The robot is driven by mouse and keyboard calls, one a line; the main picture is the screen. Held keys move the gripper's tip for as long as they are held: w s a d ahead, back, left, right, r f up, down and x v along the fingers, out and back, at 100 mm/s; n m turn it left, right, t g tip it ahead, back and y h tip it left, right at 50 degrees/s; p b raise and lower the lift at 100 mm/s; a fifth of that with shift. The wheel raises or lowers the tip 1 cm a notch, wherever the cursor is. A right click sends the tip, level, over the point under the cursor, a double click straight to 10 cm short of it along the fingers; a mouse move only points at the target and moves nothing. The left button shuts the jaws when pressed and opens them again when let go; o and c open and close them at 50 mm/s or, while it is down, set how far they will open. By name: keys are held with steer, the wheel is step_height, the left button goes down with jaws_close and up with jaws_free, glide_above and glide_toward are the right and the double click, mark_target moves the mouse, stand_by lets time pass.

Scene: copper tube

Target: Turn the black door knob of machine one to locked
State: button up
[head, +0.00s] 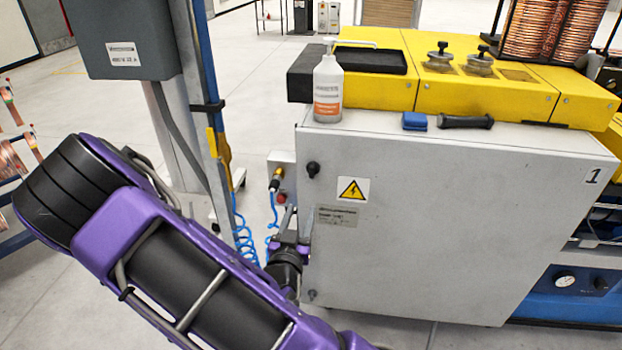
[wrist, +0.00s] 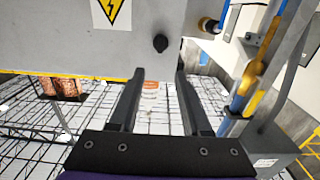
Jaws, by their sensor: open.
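Machine one is a grey cabinet (head: 450,220) marked "1", with its front door closed. Its small black upper door knob (head: 313,169) sits near the door's left edge. In the wrist view, which is upside down, the knob (wrist: 160,43) lies just beyond my fingertips and roughly centred between them. My gripper (wrist: 160,72) is open and empty, with both fingers apart and clear of the knob. In the head view my gripper (head: 290,222) is below the knob at the door's left edge, partly hidden by my arm. The knob's turn position is too small to read.
A second black knob (head: 312,295) is low on the door. A yellow warning sign (head: 353,189) is right of the upper knob. A control box (head: 282,175) with blue hoses stands left of the door. A white bottle (head: 328,88) stands on top.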

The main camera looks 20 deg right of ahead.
mark_target(312, 173)
steer(key=b+x, duration=0.9)
steer(key=x, duration=0.6)
steer(key=shift+c, duration=0.3)
jaws_close()
